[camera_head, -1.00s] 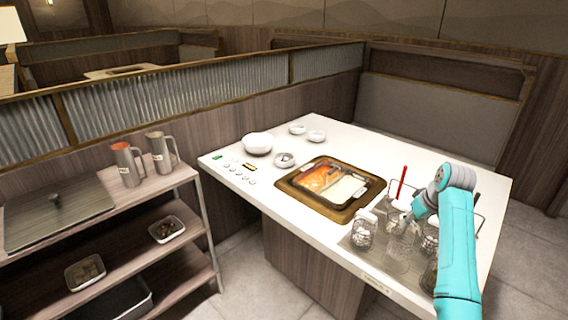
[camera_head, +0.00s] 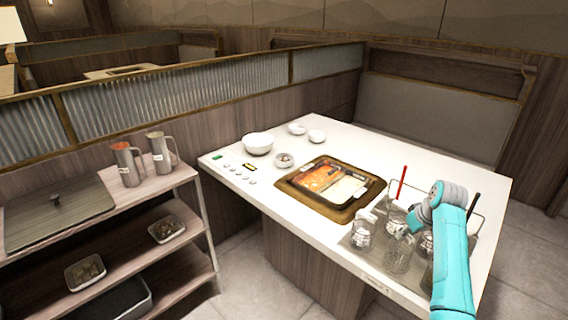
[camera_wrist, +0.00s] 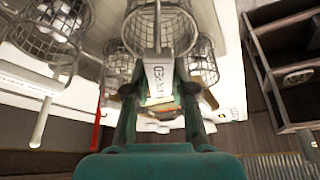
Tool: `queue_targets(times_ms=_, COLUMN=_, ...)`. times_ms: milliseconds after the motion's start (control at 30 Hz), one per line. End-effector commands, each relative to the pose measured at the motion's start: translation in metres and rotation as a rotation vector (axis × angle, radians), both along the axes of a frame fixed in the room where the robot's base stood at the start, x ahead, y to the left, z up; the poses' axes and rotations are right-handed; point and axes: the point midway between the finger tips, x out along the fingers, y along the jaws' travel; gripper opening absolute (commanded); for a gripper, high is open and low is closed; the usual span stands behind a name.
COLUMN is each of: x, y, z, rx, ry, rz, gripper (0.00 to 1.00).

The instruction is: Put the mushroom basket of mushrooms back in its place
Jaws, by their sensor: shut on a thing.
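My gripper (camera_head: 406,228) is over the rack of wire baskets at the table's right. In the wrist view my gripper (camera_wrist: 160,92) is shut on a handle with a white label (camera_wrist: 159,78), whose text I cannot read. The handle belongs to a round wire basket (camera_wrist: 160,32), seen just beyond the fingers. In the head view a wire basket (camera_head: 397,260) hangs low below my gripper and appears to be the held one. I cannot tell whether it touches the rack or what it contains.
The grey rack tray (camera_head: 352,243) holds several other wire baskets close around, including one with pale contents (camera_head: 362,235). A red-handled utensil (camera_head: 401,183) stands behind. A hotpot (camera_head: 364,203) with red and white broth is to the left. Bowls (camera_head: 258,143) stand farther back.

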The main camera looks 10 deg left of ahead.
Motion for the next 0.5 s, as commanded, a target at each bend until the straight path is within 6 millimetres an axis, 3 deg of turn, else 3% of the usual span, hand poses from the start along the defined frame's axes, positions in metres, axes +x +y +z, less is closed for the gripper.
queue_targets(times_ms=500, x=0.0001, y=0.0, z=-0.0049, rx=0.0, ry=0.0, rz=0.0, gripper=0.0)
